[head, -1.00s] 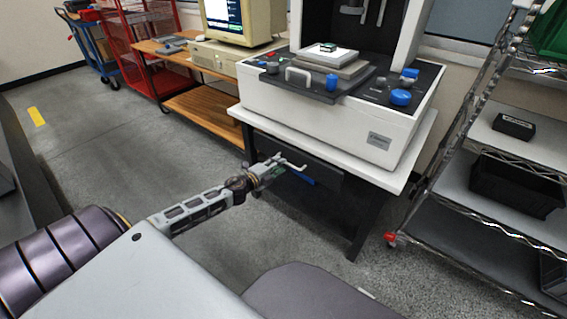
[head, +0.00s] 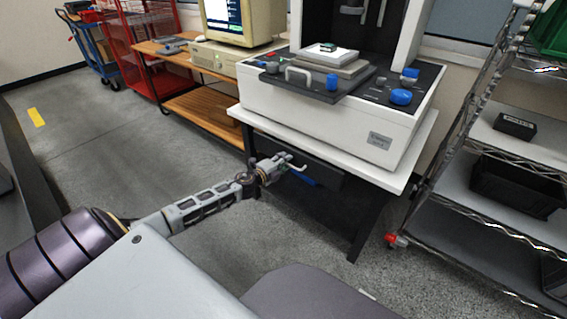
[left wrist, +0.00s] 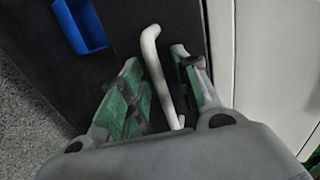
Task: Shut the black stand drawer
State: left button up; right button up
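The black stand drawer (head: 328,174) is under the white top of the measuring machine's stand, with a blue piece (head: 303,178) low beside my gripper. How far the drawer stands out is hard to tell. My left gripper (head: 284,163) is at the drawer's front. In the left wrist view, its green-padded fingers (left wrist: 158,92) are apart. A pale bent bar (left wrist: 152,50) runs between them; whether they touch it is unclear. A dark panel (left wrist: 118,28) and the blue piece (left wrist: 88,25) lie beyond the fingers. My right gripper is out of view.
The white measuring machine (head: 325,122) stands on the white stand top (head: 408,165). A wire rack (head: 450,200) is close on the right. A wooden computer desk (head: 190,92) is on the left. The grey floor (head: 90,150) at left is clear.

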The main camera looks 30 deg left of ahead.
pick_arm(q)
grip_shut()
dwell(0.4)
